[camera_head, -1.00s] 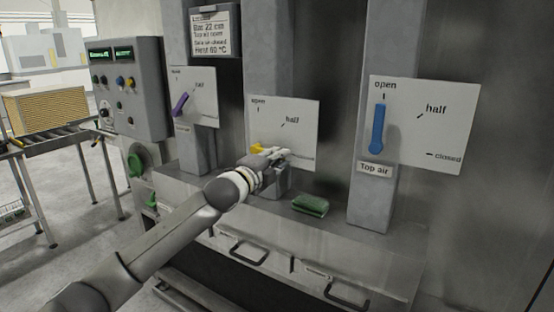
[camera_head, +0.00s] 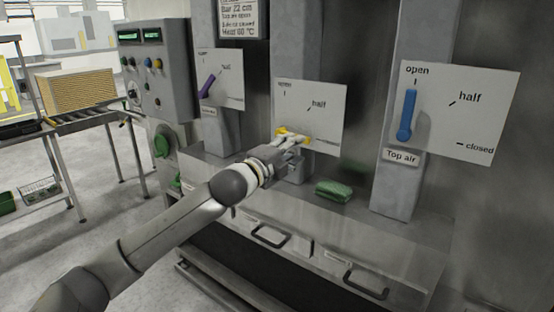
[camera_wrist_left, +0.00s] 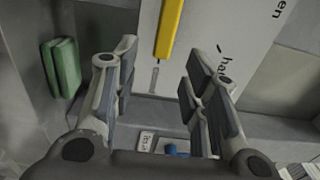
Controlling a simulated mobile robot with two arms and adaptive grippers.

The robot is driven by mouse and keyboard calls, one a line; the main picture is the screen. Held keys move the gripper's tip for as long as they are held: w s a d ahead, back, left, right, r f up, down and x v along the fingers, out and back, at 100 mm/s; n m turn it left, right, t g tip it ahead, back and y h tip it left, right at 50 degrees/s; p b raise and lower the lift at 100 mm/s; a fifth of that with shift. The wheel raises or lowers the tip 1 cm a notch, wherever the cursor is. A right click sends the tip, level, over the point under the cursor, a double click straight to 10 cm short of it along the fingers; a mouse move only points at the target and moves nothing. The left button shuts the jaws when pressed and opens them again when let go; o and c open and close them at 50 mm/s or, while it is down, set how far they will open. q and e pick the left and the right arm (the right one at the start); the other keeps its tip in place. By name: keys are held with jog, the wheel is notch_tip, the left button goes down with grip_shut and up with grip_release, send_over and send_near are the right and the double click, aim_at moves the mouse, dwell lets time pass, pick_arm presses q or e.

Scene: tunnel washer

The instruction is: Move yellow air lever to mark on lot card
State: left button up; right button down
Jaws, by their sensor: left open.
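The yellow air lever (camera_head: 282,131) is on the middle white plate (camera_head: 328,108) in the head view. In the left wrist view the lever (camera_wrist_left: 169,28) points along the plate towards a grey mark (camera_wrist_left: 154,80), at the end away from "open", with "half" to the side. My left gripper (camera_head: 296,140) is open in front of the plate, partly hiding the lever. In the wrist view its fingers (camera_wrist_left: 162,60) stand either side of the lever's tip line, not closed on it. The lot card (camera_head: 238,16) hangs top centre; its air lines are blurred. My right gripper is not visible.
A blue lever (camera_head: 407,115) labelled "Top air" points to open at right. A purple lever (camera_head: 207,88) is at left. A green block (camera_head: 334,190) lies on the ledge below the middle plate; it also shows in the wrist view (camera_wrist_left: 62,67). Drawer handles (camera_head: 268,238) protrude below.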

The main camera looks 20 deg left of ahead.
pick_arm(q)
jog(key=v, duration=0.6)
jog(key=shift+s, duration=0.35)
